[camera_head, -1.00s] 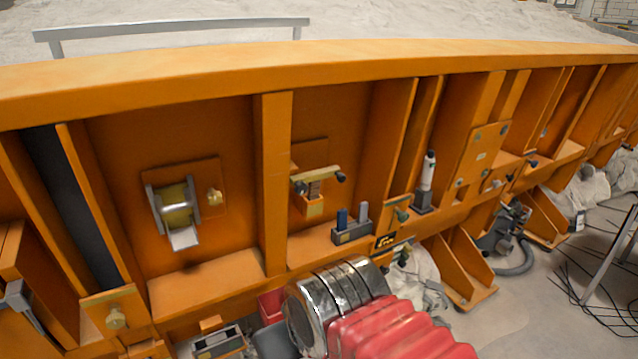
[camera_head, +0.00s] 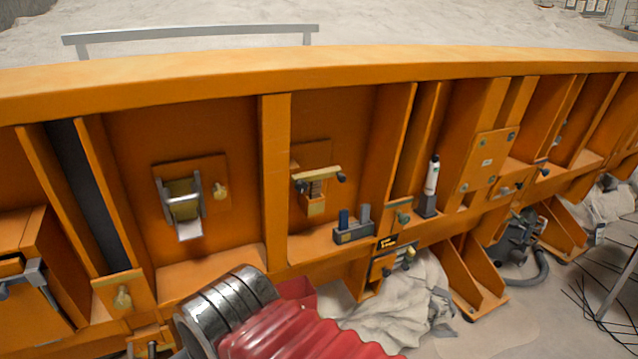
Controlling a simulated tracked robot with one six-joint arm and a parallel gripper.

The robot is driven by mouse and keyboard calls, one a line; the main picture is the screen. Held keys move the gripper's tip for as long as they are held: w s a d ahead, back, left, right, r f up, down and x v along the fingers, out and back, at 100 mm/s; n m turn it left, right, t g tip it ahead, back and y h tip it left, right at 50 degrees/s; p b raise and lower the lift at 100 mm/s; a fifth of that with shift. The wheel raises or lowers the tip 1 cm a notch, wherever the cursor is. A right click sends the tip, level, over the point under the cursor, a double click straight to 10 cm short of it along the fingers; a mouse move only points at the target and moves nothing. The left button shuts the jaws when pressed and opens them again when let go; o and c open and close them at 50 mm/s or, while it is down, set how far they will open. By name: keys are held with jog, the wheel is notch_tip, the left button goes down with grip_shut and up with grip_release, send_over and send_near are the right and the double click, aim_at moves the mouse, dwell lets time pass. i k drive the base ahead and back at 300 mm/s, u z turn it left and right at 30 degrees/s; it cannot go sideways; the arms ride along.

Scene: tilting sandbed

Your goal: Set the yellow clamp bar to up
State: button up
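The yellow clamp bar (camera_head: 322,173) is a short, pale yellow bar on the orange wall, right of the central upright rib. It lies close to level, its right end slightly higher in the picture, with dark knobs near its ends. Below it are a coppery ribbed part and a small yellow-orange block (camera_head: 315,208). My arm, with metal rings and a red bellows sleeve, crosses the bottom of the picture, below and left of the bar and apart from it in the picture. My gripper's fingers do not show.
A dark holder (camera_head: 353,234) with blue and grey upright pieces stands on the ledge right of the bar. A white cylinder (camera_head: 432,178) stands farther right. A metal roller latch (camera_head: 182,205) is on the left panel. A red bin (camera_head: 298,288) sits behind my arm.

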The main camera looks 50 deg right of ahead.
aim_at(334, 170)
jog(key=u, duration=0.5)
jog(key=k, duration=1.1)
jog(key=z, duration=0.7)
jog(key=i, duration=1)
jog(key=z, duration=0.1)
